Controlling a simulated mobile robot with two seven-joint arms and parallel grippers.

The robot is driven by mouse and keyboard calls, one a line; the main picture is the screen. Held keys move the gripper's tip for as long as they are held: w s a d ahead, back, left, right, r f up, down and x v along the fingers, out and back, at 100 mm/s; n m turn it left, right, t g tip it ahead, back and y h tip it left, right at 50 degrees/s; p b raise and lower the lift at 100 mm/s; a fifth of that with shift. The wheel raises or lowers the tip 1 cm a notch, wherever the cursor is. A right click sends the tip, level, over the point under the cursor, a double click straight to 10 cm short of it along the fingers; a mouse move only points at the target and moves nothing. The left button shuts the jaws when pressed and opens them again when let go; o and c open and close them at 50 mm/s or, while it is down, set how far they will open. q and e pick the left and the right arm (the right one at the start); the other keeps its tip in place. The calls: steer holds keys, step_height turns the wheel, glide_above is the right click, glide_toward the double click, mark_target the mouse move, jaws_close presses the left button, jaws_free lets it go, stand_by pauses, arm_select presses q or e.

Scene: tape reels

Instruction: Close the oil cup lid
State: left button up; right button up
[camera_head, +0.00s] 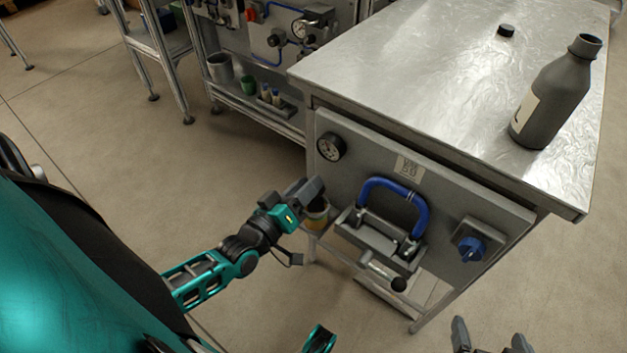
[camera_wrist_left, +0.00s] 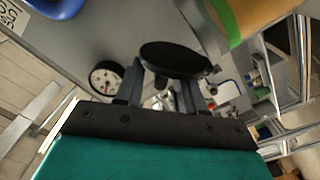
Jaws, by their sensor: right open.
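The oil cup (camera_head: 317,217) is a small grey cup with a yellowish band at the left end of the panel under the table, partly covered by my left gripper (camera_head: 306,191). In the left wrist view, a yellow and green curved part of the cup (camera_wrist_left: 240,20) shows at the top. A round black lid (camera_wrist_left: 175,58) lies just beyond the fingertips of my left gripper (camera_wrist_left: 158,88). Its fingers stand apart; the lid hides part of their tips, and contact is unclear. My right gripper (camera_head: 490,338) is open and empty at the bottom edge, away from the panel.
The panel carries a pressure gauge (camera_head: 331,147), a blue handle (camera_head: 394,190) and a blue knob (camera_head: 471,248). A dark bottle (camera_head: 553,98) and a black cap (camera_head: 506,30) are on the metal table (camera_head: 420,75). Floor is clear left of the panel.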

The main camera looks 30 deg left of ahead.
arm_select(q)
steer(key=shift+w+d, duration=0.15)
steer(key=shift+w, duration=1.25)
steer(key=shift+c, duration=0.2)
jaws_close()
